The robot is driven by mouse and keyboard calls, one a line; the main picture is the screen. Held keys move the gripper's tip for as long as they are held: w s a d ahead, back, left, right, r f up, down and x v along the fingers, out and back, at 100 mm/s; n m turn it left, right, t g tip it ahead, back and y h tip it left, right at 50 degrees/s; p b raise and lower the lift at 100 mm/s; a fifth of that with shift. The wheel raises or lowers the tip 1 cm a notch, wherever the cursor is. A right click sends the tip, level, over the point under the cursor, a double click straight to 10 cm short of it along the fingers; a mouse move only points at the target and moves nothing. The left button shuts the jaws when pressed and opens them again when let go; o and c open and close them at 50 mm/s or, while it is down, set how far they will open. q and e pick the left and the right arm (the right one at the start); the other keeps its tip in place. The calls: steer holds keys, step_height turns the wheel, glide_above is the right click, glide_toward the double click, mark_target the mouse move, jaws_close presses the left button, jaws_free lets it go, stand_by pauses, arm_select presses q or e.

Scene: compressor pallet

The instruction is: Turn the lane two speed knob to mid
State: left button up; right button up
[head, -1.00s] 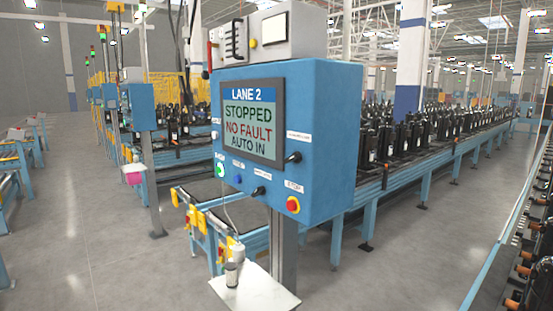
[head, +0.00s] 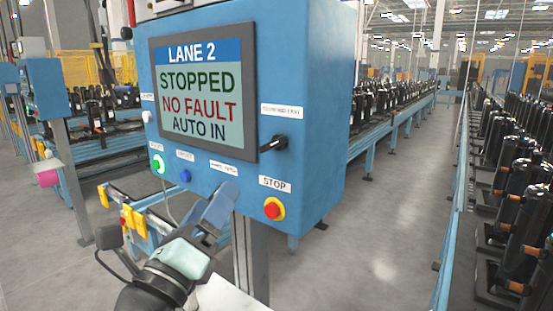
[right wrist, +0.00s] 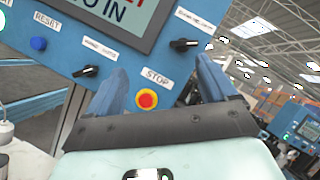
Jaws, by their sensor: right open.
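The lane two speed knob (head: 274,144) is a black bar-handled knob on the blue panel, right of the screen. Its handle lies slanted, lower at its left end, under a small white label. In the right wrist view the knob (right wrist: 184,44) appears beyond and between the fingertips, apart from them. I cannot tell its exact setting. My right gripper (head: 217,206) is in front of the panel's lower edge, below and left of the knob. In the right wrist view my right gripper (right wrist: 160,75) has its blue fingers spread, with nothing between them. My left gripper is out of view.
The screen (head: 201,98) reads LANE 2, STOPPED, NO FAULT, AUTO IN. A red stop button (head: 273,209) sits below the knob. A HAND/AUTO knob (right wrist: 87,71) and blue reset button (head: 185,176) are along the lower panel. A conveyor (head: 405,118) runs behind.

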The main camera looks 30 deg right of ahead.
mark_target(269, 146)
steer(key=w+d+r+m+p, duration=0.1)
steer(key=d+r, duration=0.1)
steer(key=d, duration=0.1)
steer(key=w+d+r+m+g+p, duration=0.1)
steer(key=d+r, duration=0.1)
steer(key=d, duration=0.2)
steer(key=w+d+r+p, duration=0.1)
steer(key=d+r, duration=0.1)
steer(key=d, duration=0.2)
steer(key=shift+w+r+m+g+h+p, duration=0.1)
steer(key=shift+r+m+g+h+p, duration=0.05)
steer(key=shift+m+g+h+p, duration=0.2)
steer(key=shift+w+d+r, duration=0.1)
steer(key=shift+w+d, duration=0.3)
steer(key=shift+d, duration=0.1)
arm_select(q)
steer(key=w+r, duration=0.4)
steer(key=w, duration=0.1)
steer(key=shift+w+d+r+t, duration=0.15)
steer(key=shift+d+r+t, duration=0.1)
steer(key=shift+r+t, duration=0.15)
arm_select(e)
steer(key=shift+s, duration=0.1)
steer(key=shift+c, duration=1)
steer(key=c, duration=0.9)
